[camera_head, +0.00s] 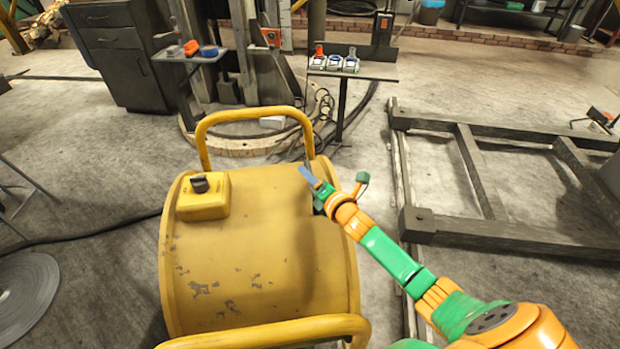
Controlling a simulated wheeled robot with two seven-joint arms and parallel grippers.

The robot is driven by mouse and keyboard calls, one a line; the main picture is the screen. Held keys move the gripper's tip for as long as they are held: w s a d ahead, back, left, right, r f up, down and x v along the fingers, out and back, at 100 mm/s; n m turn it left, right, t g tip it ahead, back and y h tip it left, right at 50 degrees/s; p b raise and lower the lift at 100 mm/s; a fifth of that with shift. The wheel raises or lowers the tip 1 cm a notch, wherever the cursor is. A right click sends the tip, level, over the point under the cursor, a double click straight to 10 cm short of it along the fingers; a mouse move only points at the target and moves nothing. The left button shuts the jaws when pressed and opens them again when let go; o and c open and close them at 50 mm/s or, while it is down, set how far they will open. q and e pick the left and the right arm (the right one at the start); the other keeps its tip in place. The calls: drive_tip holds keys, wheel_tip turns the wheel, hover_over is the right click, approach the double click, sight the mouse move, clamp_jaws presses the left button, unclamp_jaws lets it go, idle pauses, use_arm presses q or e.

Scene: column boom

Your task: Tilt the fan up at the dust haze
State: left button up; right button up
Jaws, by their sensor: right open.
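The fan (255,250) is a big yellow drum with worn, chipped paint, standing on the floor in front of me. A yellow tube handle (254,112) rises over its far end, and another crosses its near end. A small yellow box with a black knob sits on its top left. My right gripper (335,178) is open and empty at the drum's upper right edge, close to the right foot of the far handle. I cannot tell if it touches the drum. My left gripper is out of view. No dust haze stands out.
A dark timber frame (490,235) lies on the floor at the right. A small table (352,72) with several small devices stands behind the fan. A grey drawer cabinet (120,55) is at the back left, a cable reel (28,290) at the left edge.

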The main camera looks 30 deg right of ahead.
clamp_jaws()
idle(1.5)
